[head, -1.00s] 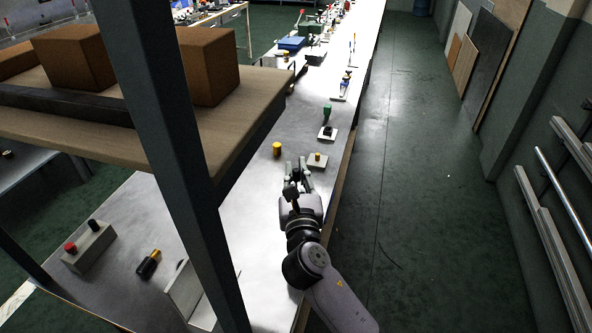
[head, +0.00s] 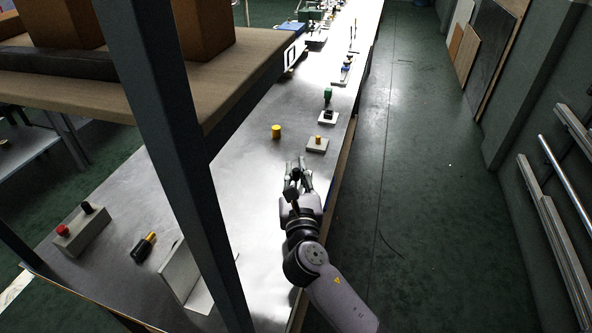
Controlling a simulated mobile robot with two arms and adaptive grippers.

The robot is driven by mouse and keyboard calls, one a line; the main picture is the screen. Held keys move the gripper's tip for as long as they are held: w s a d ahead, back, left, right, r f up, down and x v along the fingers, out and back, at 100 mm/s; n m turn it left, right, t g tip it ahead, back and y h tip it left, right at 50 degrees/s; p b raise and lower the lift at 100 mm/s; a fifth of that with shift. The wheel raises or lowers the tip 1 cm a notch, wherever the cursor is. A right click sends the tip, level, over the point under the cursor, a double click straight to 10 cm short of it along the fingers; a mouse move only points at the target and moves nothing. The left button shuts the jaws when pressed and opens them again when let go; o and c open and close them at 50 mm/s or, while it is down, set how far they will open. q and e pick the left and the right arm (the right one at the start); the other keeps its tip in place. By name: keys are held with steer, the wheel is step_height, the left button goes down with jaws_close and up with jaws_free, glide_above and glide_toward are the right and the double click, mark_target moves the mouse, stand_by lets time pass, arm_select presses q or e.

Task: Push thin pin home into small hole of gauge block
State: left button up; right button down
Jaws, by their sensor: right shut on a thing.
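A small pale block (head: 317,147) with a short yellow pin or knob (head: 318,138) standing on its top lies near the table's right edge; it looks like the gauge block. Its small hole cannot be made out. My right gripper (head: 298,165) is just in front of the block and a little to its left, apart from it in the picture. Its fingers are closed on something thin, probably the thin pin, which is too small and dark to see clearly. My left gripper is not in view.
A yellow cylinder (head: 276,131) stands left of the block. Beyond are a pale block with a black top (head: 328,118) and a green-topped item (head: 327,95). A dark shelf post (head: 175,150) crosses the left side. The metal tabletop (head: 245,190) left of my gripper is clear.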

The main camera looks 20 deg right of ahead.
mark_target(296, 183)
steer(key=shift+p, duration=0.8)
stand_by(1.5)
steer(key=shift+f+b, duration=1.15)
steer(key=shift+f, duration=0.45)
steer(key=c, duration=1.5)
jaws_free()
steer(key=shift+c, duration=0.2)
step_height(296, 183, up, 10)
steer(key=shift+f, duration=0.1)
